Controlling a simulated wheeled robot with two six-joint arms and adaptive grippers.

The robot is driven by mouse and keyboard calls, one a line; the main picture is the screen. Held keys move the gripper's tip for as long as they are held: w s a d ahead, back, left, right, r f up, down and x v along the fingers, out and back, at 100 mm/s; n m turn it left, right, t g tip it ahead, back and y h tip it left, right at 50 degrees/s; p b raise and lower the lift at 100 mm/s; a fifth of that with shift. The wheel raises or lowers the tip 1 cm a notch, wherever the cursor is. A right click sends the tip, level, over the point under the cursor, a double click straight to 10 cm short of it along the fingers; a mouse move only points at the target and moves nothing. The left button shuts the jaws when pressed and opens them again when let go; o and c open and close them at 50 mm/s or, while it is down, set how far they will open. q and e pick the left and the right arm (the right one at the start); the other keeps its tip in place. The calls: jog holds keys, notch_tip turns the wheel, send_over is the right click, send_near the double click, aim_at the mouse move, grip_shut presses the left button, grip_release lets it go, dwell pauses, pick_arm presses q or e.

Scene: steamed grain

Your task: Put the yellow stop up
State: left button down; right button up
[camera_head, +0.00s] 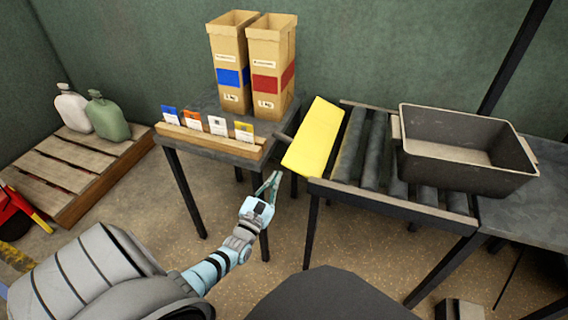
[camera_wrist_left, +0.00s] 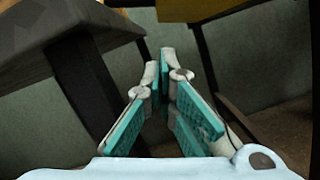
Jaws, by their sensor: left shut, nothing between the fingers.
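The yellow stop (camera_head: 314,138) is a flat yellow plate at the left end of the roller conveyor (camera_head: 385,203). It looks tilted, leaning out past the conveyor's end towards the small table. In the left wrist view a yellow edge (camera_wrist_left: 215,9) shows at the top, above the fingers. My left gripper (camera_head: 270,184) is below and a little left of the stop's lower edge, apart from it, near the gap between table and conveyor. Its teal fingers also show in the left wrist view (camera_wrist_left: 166,62), shut with nothing held. My right gripper is not in view.
A dark bin (camera_head: 470,179) stands on the rollers. The small table (camera_head: 218,152) holds two tall cartons (camera_head: 230,65) (camera_head: 272,70) and a wooden rack of cards (camera_head: 205,139). A pallet (camera_head: 60,170) with two jugs is at left. Table and conveyor legs flank my gripper.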

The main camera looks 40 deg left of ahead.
aim_at(284, 161)
pick_arm(q)
jog(key=shift+w+d+r+b, duration=0.2)
jog(key=shift+w+r+b, duration=0.2)
jog(key=shift+w+r, duration=1.75)
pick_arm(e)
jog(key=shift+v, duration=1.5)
pick_arm(q)
jog(key=shift+s+r, duration=0.1)
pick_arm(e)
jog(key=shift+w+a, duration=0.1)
